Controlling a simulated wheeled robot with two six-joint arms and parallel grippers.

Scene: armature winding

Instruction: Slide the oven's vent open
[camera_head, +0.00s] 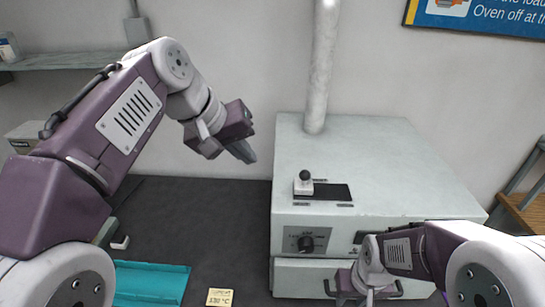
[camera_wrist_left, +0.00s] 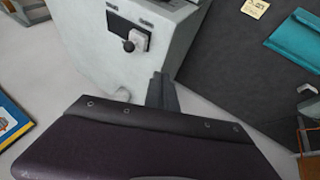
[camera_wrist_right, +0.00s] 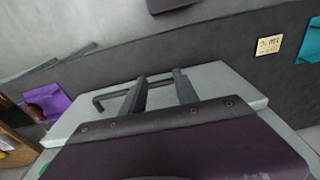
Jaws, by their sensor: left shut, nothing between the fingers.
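The oven (camera_head: 400,160) is a pale grey box at the right of the head view. Its vent slider (camera_head: 304,187), a white block with a black ball knob, sits on top at the left end of a dark slot (camera_head: 335,192). The slider also shows in the left wrist view (camera_wrist_left: 136,38). My left gripper (camera_head: 248,156) is shut and empty, in the air left of the oven and apart from the slider. My right gripper (camera_wrist_right: 158,78) has its fingers apart near the oven's front handle (camera_wrist_right: 108,97); whether they straddle the handle is unclear.
The oven front has a dial (camera_head: 306,243). A white pipe (camera_head: 322,70) rises behind the slider. A teal tray (camera_head: 150,283) and a yellow note (camera_head: 220,297) lie on the dark bench (camera_head: 190,220), whose middle is clear. A shelf (camera_head: 75,61) is at the back left.

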